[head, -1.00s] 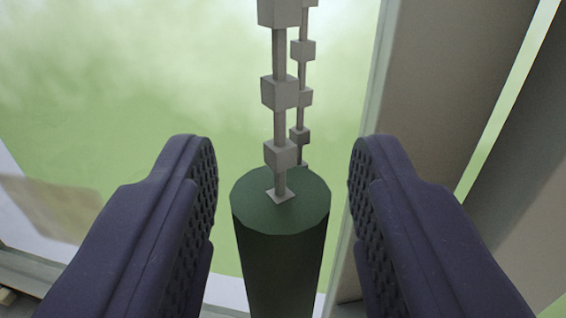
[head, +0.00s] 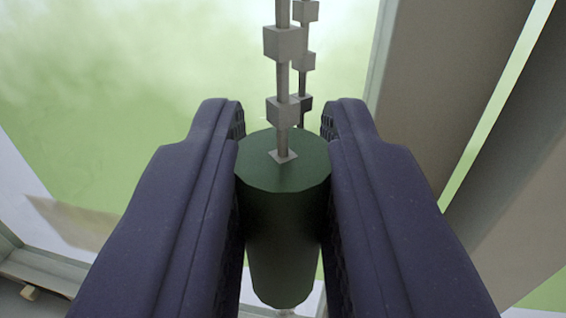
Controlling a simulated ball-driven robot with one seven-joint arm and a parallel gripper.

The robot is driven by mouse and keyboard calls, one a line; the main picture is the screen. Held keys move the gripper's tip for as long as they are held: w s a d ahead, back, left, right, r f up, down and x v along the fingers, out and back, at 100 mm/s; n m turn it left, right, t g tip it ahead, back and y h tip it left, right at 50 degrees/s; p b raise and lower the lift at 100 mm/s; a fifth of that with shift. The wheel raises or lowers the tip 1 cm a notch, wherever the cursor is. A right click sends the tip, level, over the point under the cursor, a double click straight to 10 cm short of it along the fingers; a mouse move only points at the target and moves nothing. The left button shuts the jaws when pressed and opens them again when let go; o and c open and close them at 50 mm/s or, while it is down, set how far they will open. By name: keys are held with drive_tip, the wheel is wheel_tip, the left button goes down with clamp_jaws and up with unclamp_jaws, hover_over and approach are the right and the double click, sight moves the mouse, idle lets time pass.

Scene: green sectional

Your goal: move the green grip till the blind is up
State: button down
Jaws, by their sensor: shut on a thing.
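The green grip (head: 284,215) is a dark green upright cylinder in the lower middle of the head view. A grey beaded chain (head: 283,75) rises from its top, and a second strand (head: 304,60) runs close behind it. My gripper (head: 284,125) is shut on the green grip, one dark finger pad against each side. The fingers hide parts of the grip's sides. Its lower end shows between them. The blind itself cannot be made out for certain.
A bright window pane (head: 110,80) with a green blurred outdoors lies behind the chain. A grey-beige upright panel (head: 450,80) stands at the right, with a narrow bright gap beside it. A pale sill or frame edge (head: 40,268) runs at the lower left.

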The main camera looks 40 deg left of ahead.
wheel_tip(320, 180, up, 2)
drive_tip(key=shift+r+p, duration=0.25)
drive_tip(key=shift+p, duration=0.1)
drive_tip(key=shift+w, duration=0.1)
drive_tip(key=c, duration=1)
unclamp_jaws()
drive_tip(key=shift+f, duration=0.1)
drive_tip(key=shift+d, duration=0.15)
drive_tip(key=v, duration=0.7)
drive_tip(key=shift+s+d+b, duration=0.25)
drive_tip(key=shift+s+b, duration=0.1)
drive_tip(key=shift+b, duration=0.05)
